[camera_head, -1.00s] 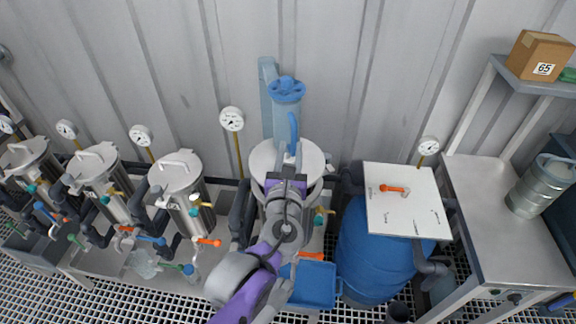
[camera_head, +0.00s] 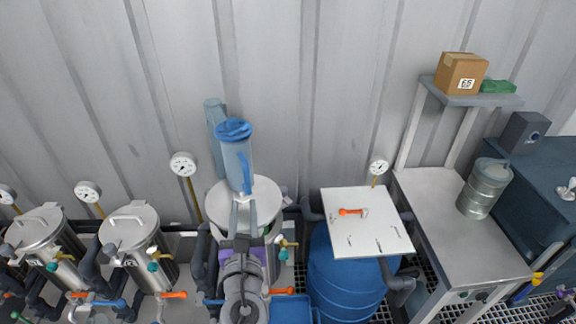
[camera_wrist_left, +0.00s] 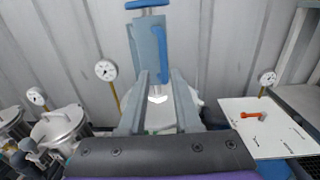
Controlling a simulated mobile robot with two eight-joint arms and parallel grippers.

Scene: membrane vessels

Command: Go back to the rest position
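My left gripper (camera_head: 243,208) is over the pale lid (camera_head: 270,198) of the middle vessel in the head view. In the left wrist view its two fingers (camera_wrist_left: 159,85) stand apart with a gap between them, and nothing is clamped. A tall translucent blue jug-like container (camera_head: 237,160) with a blue top and handle stands upright just beyond the fingertips. It also shows beyond the fingers in the left wrist view (camera_wrist_left: 149,42). Its base is partly hidden by the fingers. My right gripper is in neither view.
Steel vessels (camera_head: 130,224) with gauges and valves line the left. A blue barrel (camera_head: 340,278) under a white board (camera_head: 367,236) with an orange handle stands right. Beyond it are a steel bench (camera_head: 455,225) with a metal canister (camera_head: 484,188) and a shelf (camera_head: 470,100) with a cardboard box.

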